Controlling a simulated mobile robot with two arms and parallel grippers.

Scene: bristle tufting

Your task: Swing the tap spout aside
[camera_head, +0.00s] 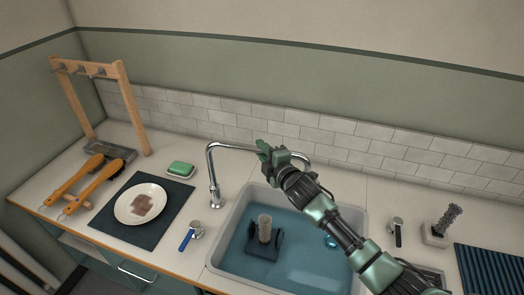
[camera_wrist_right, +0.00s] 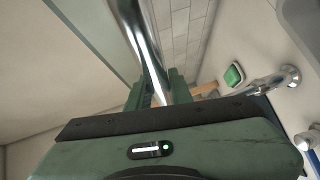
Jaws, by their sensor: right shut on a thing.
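The chrome tap spout (camera_head: 234,147) rises from its base at the left rear of the sink, bends over and runs right above the sink's back edge. Its curved end shows just right of my gripper. My right gripper (camera_head: 266,150) is shut on the spout's horizontal part. In the right wrist view the chrome tube (camera_wrist_right: 149,50) passes between the green fingers of my gripper (camera_wrist_right: 158,90). The tap base (camera_wrist_right: 288,76) shows there at the right. My left gripper is not in view.
The sink (camera_head: 233,244) holds blue water and a dark holder with an upright brush (camera_head: 265,228). A plate (camera_head: 141,204) on a dark mat, a green sponge (camera_head: 180,169) and wooden-handled brushes (camera_head: 92,187) lie left. A grey brush (camera_head: 447,219) stands right.

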